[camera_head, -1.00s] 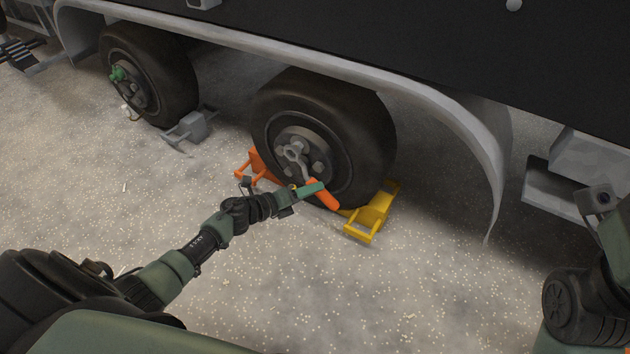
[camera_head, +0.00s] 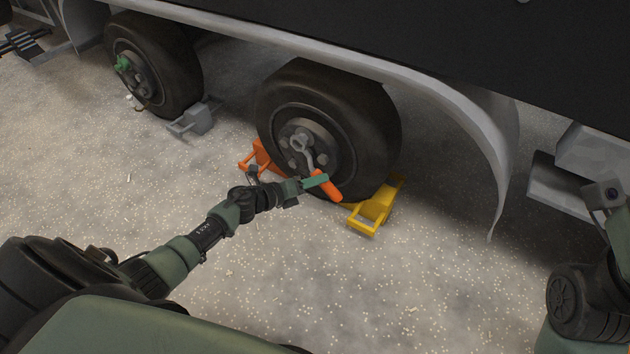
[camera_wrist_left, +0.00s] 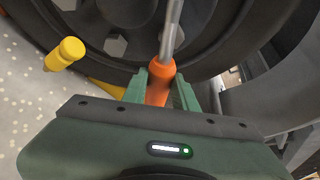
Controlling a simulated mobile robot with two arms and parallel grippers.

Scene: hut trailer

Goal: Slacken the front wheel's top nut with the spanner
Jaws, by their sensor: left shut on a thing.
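The front wheel (camera_head: 373,130) is the nearer dark tyre under the trailer, with a grey hub and several nuts. The spanner's ring end (camera_head: 299,142) lies over the upper part of the hub, at the top nut. The spanner covers that nut, so I cannot tell how well it is seated. The orange handle (camera_head: 331,194) slants down to the right. My left gripper (camera_head: 318,181) is shut on this handle. In the left wrist view, its green fingers (camera_wrist_left: 158,88) flank the orange handle and the metal shank (camera_wrist_left: 170,35) runs up toward the wheel. My right gripper is not visible.
An orange chock (camera_head: 262,158) and a yellow chock (camera_head: 376,207) flank the front wheel. The rear wheel (camera_head: 175,65) has a green piece (camera_head: 123,64) on its hub and a grey chock (camera_head: 197,119) beside it. The grey fender (camera_head: 350,62) arches above. Speckled ground in front is clear.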

